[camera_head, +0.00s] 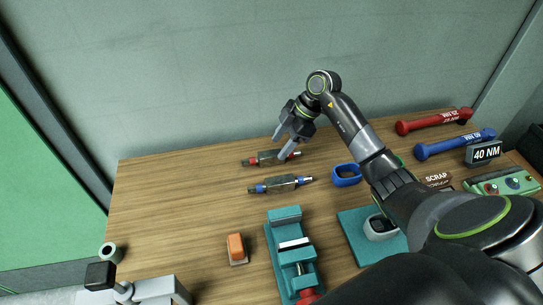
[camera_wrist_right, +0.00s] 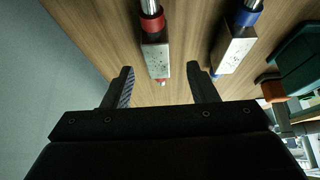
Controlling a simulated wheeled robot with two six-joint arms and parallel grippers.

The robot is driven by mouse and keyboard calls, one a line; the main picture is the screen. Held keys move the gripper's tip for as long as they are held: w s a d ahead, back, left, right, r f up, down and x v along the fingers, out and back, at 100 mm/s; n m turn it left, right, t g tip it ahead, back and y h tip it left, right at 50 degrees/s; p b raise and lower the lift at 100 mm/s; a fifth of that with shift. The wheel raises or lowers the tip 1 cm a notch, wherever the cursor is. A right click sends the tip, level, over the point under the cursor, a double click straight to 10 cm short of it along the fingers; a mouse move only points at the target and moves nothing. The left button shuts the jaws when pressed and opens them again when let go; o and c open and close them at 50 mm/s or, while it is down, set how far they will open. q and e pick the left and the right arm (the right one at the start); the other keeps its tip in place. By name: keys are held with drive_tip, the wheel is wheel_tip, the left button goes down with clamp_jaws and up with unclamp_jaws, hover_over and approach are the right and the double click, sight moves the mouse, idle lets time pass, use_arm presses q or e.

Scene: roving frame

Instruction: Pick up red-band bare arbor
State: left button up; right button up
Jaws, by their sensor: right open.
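The red-band arbor (camera_head: 266,158) lies on the wooden table near its back edge, a grey block-like body with red bands and thin shaft ends. In the right wrist view the red-band arbor (camera_wrist_right: 155,58) lies lengthwise ahead of the fingers, roughly between their lines. My right gripper (camera_head: 281,147) is open and empty, its fingers pointing down over the arbor's right part. Both fingers also show in the wrist view (camera_wrist_right: 163,84), apart from the arbor as far as I can tell.
A blue-band arbor (camera_head: 280,184) lies just in front, parallel. A blue ring-like holder (camera_head: 346,175) stands to the right, a teal vise (camera_head: 283,236) and an orange block (camera_head: 236,247) nearer. Red (camera_head: 435,121) and blue (camera_head: 455,144) torque tools lie far right.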

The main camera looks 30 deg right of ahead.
sight(272, 153)
drive_tip(key=p+x, duration=0.1)
drive_tip(key=x, duration=0.4)
drive_tip(key=shift+w+a, duration=0.2)
clamp_jaws()
